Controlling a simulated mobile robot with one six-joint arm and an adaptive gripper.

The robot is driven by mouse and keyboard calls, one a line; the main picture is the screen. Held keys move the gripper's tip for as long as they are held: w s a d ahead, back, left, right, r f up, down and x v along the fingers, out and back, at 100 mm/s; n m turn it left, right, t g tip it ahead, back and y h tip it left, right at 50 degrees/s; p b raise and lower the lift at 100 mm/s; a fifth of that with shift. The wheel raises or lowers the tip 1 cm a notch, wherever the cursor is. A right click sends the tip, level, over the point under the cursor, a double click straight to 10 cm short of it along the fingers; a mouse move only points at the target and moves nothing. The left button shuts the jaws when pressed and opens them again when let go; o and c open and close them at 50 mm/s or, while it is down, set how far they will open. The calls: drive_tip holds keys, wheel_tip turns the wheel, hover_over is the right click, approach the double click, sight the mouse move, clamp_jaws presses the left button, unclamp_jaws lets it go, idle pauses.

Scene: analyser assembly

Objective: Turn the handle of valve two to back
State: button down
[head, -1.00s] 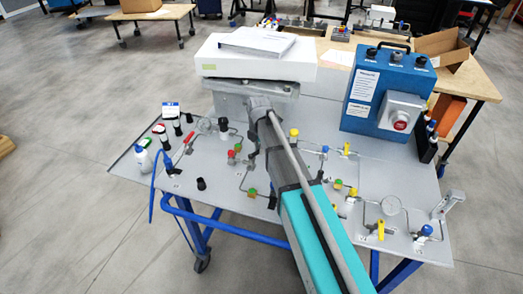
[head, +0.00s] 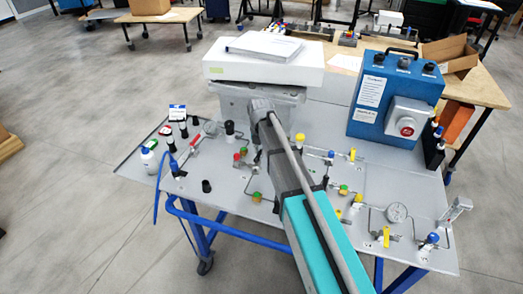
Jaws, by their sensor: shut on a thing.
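The panel (head: 150,180) is a grey sloping bench top with thin tubing, valves and gauges. No label lets me tell which valve is valve two. A red handle (head: 195,143) is at the left, yellow handles (head: 386,237) at the right, and a blue knob (head: 433,238) at the right front. Green knobs (head: 256,197) sit near the middle. My teal and grey arm reaches over the middle of the panel. Its wrist is in front of the white and grey instrument. My gripper is hidden behind my arm, so its jaws and whatever is between them do not show.
A white instrument (head: 262,65) with papers stands at the panel's back. A blue control box (head: 396,100) with a red button stands at back right. A bottle (head: 148,160) stands at the left edge. A wooden table (head: 490,75) is behind. Floor is clear at left.

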drive_tip(key=shift+s, duration=0.25)
drive_tip(key=c, duration=0.7)
unclamp_jaws()
drive_tip(key=shift+a, duration=0.1)
drive_tip(key=shift+o, duration=0.5)
drive_tip(key=shift+w, duration=0.1)
